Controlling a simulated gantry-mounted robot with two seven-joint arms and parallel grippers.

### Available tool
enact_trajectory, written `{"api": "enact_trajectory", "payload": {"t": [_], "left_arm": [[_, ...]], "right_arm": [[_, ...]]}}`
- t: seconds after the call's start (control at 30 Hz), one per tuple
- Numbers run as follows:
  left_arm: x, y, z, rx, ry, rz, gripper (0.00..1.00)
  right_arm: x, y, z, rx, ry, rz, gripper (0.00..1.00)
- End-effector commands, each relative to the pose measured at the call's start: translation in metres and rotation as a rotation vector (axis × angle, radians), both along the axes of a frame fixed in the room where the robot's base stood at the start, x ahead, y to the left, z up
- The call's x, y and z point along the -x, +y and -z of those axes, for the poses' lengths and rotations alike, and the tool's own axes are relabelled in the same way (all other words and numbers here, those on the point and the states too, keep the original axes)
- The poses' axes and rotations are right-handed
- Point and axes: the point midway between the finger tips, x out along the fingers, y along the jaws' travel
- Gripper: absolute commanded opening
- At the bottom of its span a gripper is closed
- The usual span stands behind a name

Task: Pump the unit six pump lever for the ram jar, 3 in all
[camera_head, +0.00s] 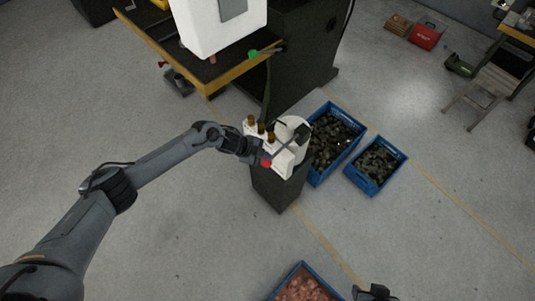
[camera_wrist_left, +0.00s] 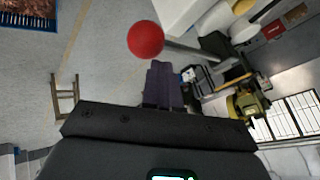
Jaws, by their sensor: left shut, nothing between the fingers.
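A red ball knob (camera_head: 266,162) sits on a lever at the front of a white unit (camera_head: 291,160), which stands on a dark pedestal (camera_head: 277,188) in the head view. My left gripper (camera_head: 258,155) is at the knob there; contact is unclear. In the left wrist view the red knob (camera_wrist_left: 145,38) shows just beyond the closed fingers of my left gripper (camera_wrist_left: 160,68), on a grey rod. Those fingers are shut and empty. A dark piece at the bottom edge looks like my right gripper (camera_head: 375,292); its fingers are unclear. I cannot make out a unit number or a jar label.
Two blue crates of dark parts, one larger (camera_head: 318,181) and one smaller (camera_head: 403,160), stand right of the pedestal. A blue crate of copper pieces (camera_head: 278,293) is at the bottom. A yellow-edged table (camera_head: 235,78) with a green knob (camera_head: 253,53) stands behind. Floor at left is clear.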

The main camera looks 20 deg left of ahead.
Motion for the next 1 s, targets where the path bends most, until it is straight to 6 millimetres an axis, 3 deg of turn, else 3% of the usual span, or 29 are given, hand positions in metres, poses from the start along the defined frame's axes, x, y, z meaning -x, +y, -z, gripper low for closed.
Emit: {"api": "enact_trajectory", "payload": {"t": [1.0], "left_arm": [[0.003, 0.002, 0.015, -0.003, 0.005, -0.001, 0.00]], "right_arm": [[0.000, 0.002, 0.009, -0.009, 0.000, 0.006, 0.43]]}}
